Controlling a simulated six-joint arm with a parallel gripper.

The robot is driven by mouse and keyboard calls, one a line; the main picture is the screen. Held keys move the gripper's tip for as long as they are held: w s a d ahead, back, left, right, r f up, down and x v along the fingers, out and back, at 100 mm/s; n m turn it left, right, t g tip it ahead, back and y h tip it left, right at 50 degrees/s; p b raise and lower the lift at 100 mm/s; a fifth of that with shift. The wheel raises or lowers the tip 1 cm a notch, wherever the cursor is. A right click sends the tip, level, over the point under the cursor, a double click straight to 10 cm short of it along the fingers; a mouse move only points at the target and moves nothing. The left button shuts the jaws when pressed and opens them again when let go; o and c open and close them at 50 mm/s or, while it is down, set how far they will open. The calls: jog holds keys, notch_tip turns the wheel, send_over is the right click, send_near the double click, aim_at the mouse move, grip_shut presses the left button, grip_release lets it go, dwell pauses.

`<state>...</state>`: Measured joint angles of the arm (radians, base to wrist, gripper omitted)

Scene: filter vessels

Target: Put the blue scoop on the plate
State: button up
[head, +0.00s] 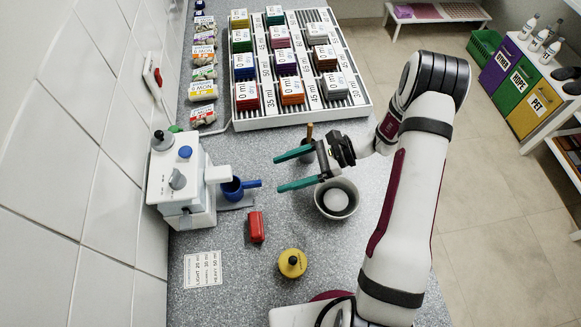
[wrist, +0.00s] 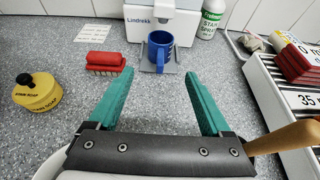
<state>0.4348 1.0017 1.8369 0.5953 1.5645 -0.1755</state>
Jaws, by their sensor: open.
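The blue scoop (head: 235,188) stands upright at the front of the white machine, its handle pointing right toward my gripper. In the wrist view the blue scoop (wrist: 160,47) is ahead, between and beyond my fingers, handle facing me. A thin grey plate (head: 236,205) lies under it at the machine's foot; the scoop appears to rest on this plate (wrist: 172,69). My gripper (head: 280,173) is open and empty, its teal fingers pointing at the machine. Its fingertips (wrist: 157,78) are apart from the scoop, to its right in the head view.
The white machine (head: 182,180) stands against the tiled wall. A red brush (head: 256,227) and yellow soap pot (head: 292,264) are nearer the front. A grey bowl (head: 336,210) sits beside my gripper, with a wooden handle (wrist: 285,137) nearby. A white rack (head: 300,115) with boxes fills the back.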

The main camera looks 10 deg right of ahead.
jog(key=shift+d+r, duration=0.3)
jog(key=shift+d, duration=0.35)
jog(key=shift+d+r, duration=0.25)
jog(key=shift+r, duration=0.05)
jog(key=s+a+r+n+g+h, duration=0.35)
jog(key=s+r+n+h, duration=0.4)
jog(key=s+r, duration=0.55)
jog(key=s+d+r+n+t+h, duration=0.2)
jog(key=s+d+n+t+h, duration=0.1)
jog(key=s, duration=0.6)
jog(key=shift+r+n+h, duration=0.25)
jog(key=shift+n+h, duration=0.3)
jog(key=shift+n, duration=0.5)
